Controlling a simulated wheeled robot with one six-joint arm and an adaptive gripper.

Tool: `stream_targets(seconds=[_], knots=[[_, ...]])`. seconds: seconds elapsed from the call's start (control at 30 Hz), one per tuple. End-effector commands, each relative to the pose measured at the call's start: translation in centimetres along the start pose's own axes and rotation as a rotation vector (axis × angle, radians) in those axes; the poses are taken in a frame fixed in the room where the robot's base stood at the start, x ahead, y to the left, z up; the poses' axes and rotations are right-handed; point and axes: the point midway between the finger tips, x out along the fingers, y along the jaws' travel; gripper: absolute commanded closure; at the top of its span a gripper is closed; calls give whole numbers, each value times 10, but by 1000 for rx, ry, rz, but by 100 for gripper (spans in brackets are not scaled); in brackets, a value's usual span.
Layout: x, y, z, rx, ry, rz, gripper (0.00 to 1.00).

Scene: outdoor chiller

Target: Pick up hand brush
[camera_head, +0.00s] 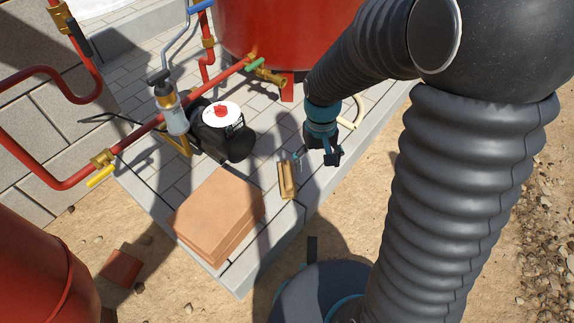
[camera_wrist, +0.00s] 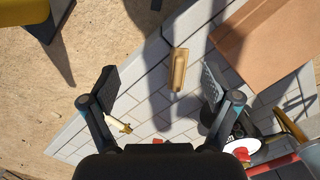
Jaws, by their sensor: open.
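The hand brush (camera_head: 287,180) is a narrow, light-brown wooden piece lying on the grey paving, between the stack of terracotta slabs and the paving's edge. It also shows in the wrist view (camera_wrist: 179,70), above the middle and nearer the right finger. My gripper (camera_head: 318,157) is above the paving, up and to the right of the brush in the head view. In the wrist view my gripper's fingers (camera_wrist: 158,86) are spread wide with nothing between them, and the brush appears apart from both.
Terracotta slabs (camera_head: 220,213) lie left of the brush. A black pump with a white-and-red top (camera_head: 222,114), red pipes (camera_head: 135,138) and a large red tank (camera_head: 290,35) stand behind. A pale curved object (camera_head: 354,116) lies near my gripper. Sandy ground (camera_head: 345,205) borders the paving.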

Motion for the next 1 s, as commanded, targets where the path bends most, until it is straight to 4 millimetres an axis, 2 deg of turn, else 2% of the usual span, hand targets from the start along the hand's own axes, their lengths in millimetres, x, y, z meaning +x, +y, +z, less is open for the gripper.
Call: stream_targets(seconds=[0.03,0.3,0.5,0.6,0.7,0.87,1.0], knots=[[16,-5,-9,-6,-21,2,12],[92,-26,-59,-14,-76,11,12],[139,-39,-96,0,-64,13,12],[149,-41,-122,21,-19,9,12],[136,-45,-151,48,67,-2,12],[146,-45,-156,74,88,-6,12],[170,-45,-158,74,85,-6,12]])
